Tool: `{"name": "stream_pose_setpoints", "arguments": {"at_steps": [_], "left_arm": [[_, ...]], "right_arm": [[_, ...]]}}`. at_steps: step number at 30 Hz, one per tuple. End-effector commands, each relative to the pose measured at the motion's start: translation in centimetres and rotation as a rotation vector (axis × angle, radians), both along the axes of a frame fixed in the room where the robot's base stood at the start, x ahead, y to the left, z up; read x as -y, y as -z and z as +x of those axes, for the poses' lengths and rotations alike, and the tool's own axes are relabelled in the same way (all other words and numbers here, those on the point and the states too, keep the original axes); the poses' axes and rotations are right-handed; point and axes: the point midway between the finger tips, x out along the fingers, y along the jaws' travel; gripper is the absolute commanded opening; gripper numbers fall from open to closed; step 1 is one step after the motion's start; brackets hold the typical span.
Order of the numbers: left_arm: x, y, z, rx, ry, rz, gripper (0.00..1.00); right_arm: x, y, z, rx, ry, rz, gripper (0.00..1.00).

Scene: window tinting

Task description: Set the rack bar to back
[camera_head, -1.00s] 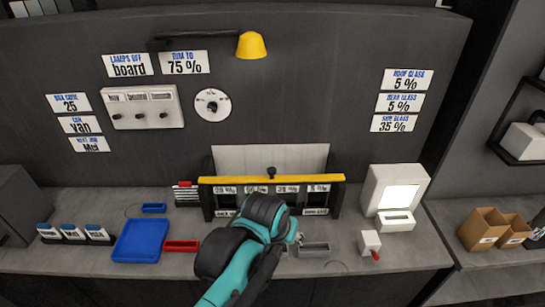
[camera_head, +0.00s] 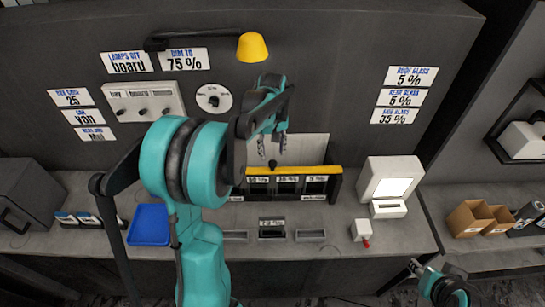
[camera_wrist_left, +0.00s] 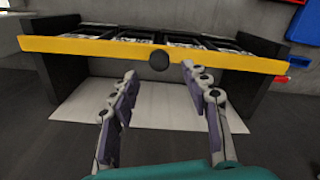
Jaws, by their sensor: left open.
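The yellow rack bar (camera_head: 312,170) runs across the film rack, with a black round knob (camera_head: 272,164) at its middle. In the left wrist view the bar (camera_wrist_left: 80,46) crosses the top and the knob (camera_wrist_left: 158,61) lies just past the fingertips, in line with the gap. My left arm hides the rack's left end in the head view. My right gripper (camera_head: 418,268) is partly visible at lower right; its jaw state is unclear.
A yellow lamp (camera_head: 252,46) hangs above the left gripper. A blue tray (camera_head: 149,226) lies left, small grey trays (camera_head: 310,236) in front of the rack. A white device (camera_head: 392,180) with a lit screen and a white box (camera_head: 361,230) stand right.

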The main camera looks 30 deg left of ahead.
Motion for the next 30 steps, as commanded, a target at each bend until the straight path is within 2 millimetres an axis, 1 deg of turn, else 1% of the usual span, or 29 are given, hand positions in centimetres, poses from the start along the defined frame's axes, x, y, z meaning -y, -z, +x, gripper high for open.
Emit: {"name": "stream_pose_setpoints", "arguments": {"at_steps": [1,3,6,9,12,19,20,21,23,24,25,30], "left_arm": [[0.0,1.1,0.0,0.0,0.0,0.0,0.47],[0.0,2.2,0.0,0.001,0.001,-0.001,0.47],[0.0,3.5,0.0,0.001,0.001,-0.001,0.47],[0.0,4.3,0.0,0.001,0.002,-0.001,0.47],[0.0,4.6,0.0,0.001,0.002,-0.001,0.47],[0.0,4.7,0.0,0.001,0.002,-0.001,0.47],[0.0,4.7,0.0,0.001,0.002,-0.001,0.39],[0.0,4.7,0.0,0.001,0.002,-0.001,0.28],[0.0,4.7,0.0,0.001,0.002,-0.001,0.13],[0.0,4.7,0.0,0.001,0.002,-0.001,0.02],[0.0,4.6,0.0,0.001,0.002,-0.001,0.0],[-0.1,4.7,0.2,0.001,0.002,-0.001,0.0]], "right_arm": [[0.0,0.2,0.0,0.0,0.0,0.0,0.4],[0.0,0.3,0.0,0.0,0.0,0.0,0.4],[0.0,0.4,0.0,0.0,0.0,0.0,0.4],[0.0,0.5,0.0,0.0,0.0,0.0,0.4],[0.0,0.5,0.0,0.0,0.0,0.0,0.4],[0.0,0.4,0.0,0.0,0.0,0.0,0.4],[0.0,0.4,0.0,0.0,0.0,0.0,0.4],[0.0,0.4,0.0,0.0,0.0,0.0,0.4],[0.0,0.5,0.0,0.0,0.0,0.0,0.4],[0.0,0.5,0.0,0.0,0.0,0.0,0.4],[0.0,0.5,0.0,0.0,0.0,0.0,0.4],[0.0,0.5,0.0,0.0,0.0,0.0,0.4]]}}
